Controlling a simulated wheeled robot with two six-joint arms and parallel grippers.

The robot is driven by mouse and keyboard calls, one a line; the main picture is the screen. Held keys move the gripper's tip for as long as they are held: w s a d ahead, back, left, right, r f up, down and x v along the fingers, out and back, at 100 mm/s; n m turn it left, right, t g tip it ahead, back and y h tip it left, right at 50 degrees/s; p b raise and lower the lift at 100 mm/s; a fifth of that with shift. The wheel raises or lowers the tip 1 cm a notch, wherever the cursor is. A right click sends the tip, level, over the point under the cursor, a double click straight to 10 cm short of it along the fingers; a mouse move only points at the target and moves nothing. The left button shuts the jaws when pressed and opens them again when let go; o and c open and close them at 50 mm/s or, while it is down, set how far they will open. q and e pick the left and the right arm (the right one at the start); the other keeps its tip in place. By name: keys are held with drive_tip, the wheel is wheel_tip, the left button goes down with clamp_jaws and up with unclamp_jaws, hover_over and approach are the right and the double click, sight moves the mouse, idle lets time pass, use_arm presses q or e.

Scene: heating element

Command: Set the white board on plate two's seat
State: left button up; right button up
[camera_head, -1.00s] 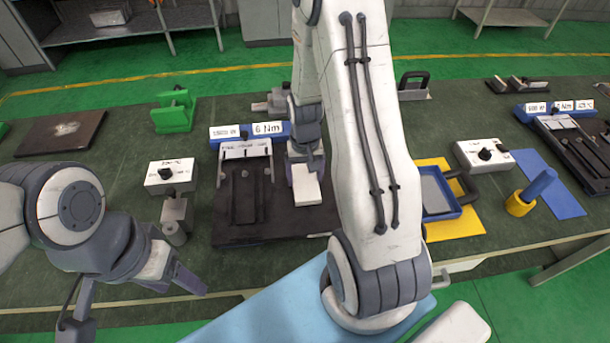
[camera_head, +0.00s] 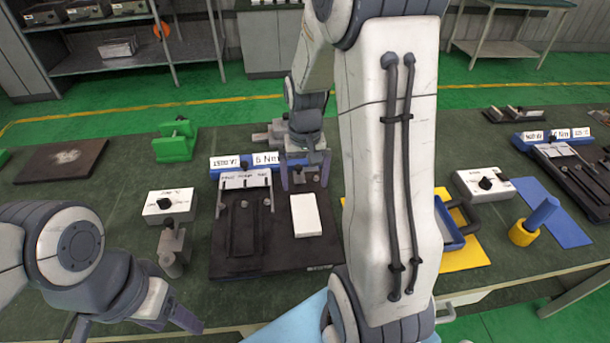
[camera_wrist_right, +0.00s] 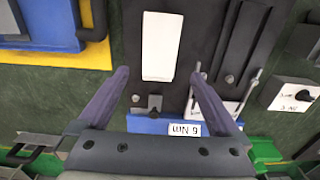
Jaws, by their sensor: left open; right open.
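The white board (camera_head: 306,215) lies flat on the right part of a dark plate (camera_head: 275,258), beside a raised dark block. It also shows in the right wrist view (camera_wrist_right: 161,46), beyond the fingertips. My right gripper (camera_head: 306,187) is open and empty, above the far end of the board and apart from it. In the right wrist view its two fingers (camera_wrist_right: 158,72) stand wide on either side with nothing between them. My left gripper (camera_head: 130,335) is open and empty at the near left, away from the plate. No label naming plate two is readable.
A blue block with a "6 Nm" label (camera_head: 266,159) stands behind the plate. A white control box (camera_head: 169,206) and a grey metal post (camera_head: 173,252) are to the left. A blue tray (camera_head: 447,222) on a yellow mat (camera_head: 470,252) lies to the right, partly behind my right arm.

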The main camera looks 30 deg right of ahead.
drive_tip(key=s+a+r+n, duration=0.3)
drive_tip(key=a, duration=0.5)
drive_tip(key=s+a+r+n, duration=0.3)
drive_tip(key=a, duration=0.6)
drive_tip(key=s+a+n+y, duration=0.1)
drive_tip(key=s+a+n, duration=0.5)
drive_tip(key=s, duration=0.6)
drive_tip(key=shift+s+a+r+n, duration=0.2)
drive_tip(key=shift+a+r+n, duration=0.1)
drive_tip(key=shift+a+r, duration=0.25)
drive_tip(key=shift+a+f, duration=0.1)
